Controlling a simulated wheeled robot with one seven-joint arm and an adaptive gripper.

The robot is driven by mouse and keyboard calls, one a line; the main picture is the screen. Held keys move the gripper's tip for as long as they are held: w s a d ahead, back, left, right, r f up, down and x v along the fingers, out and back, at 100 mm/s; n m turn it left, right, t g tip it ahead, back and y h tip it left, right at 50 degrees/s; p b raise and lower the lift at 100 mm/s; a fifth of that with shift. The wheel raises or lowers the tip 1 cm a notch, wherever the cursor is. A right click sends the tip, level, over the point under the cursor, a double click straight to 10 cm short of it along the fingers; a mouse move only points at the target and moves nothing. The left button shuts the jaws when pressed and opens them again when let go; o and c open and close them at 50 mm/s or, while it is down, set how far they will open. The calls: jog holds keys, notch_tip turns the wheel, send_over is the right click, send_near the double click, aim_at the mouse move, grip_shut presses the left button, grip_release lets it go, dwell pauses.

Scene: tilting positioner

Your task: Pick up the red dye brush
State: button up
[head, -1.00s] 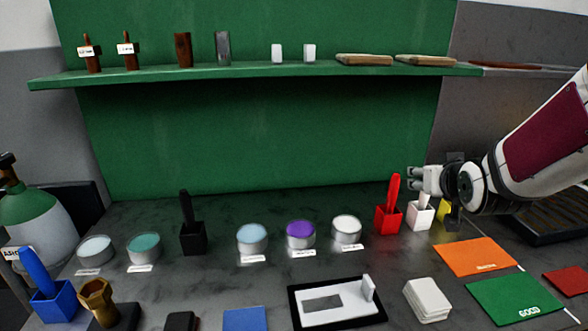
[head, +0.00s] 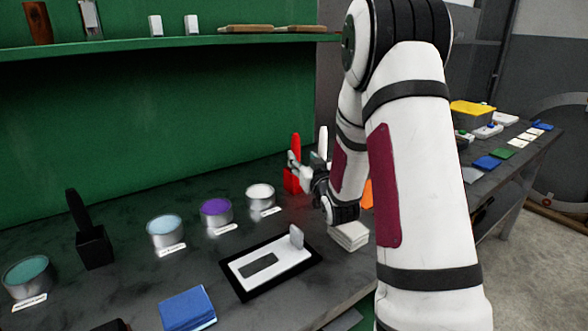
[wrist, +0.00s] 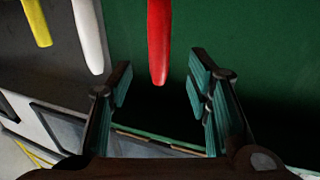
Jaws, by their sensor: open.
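The red dye brush (head: 296,151) stands upright in a red square holder (head: 291,181) at the back of the bench, in the head view. In the wrist view the red brush handle (wrist: 159,40) comes in from the top, its tip just beyond and between the two fingertips. My gripper (wrist: 158,82) is open and empty; its fingers stand on either side of the handle's line. In the head view my gripper (head: 302,165) is right in front of the red brush, partly hiding it and its holder. Whether a finger touches the handle cannot be told.
A white brush (head: 323,142) stands close to the right of the red one; it also shows in the wrist view (wrist: 88,35) with a yellow brush (wrist: 37,22). Tins, including a white one (head: 260,197), stand left. A framed white plate (head: 270,265) lies in front.

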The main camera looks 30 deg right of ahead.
aim_at(297, 150)
jog(key=x, duration=0.8)
jog(key=shift+w+d, duration=0.1)
jog(key=shift+w, duration=0.05)
jog(key=shift+c, duration=0.2)
grip_shut()
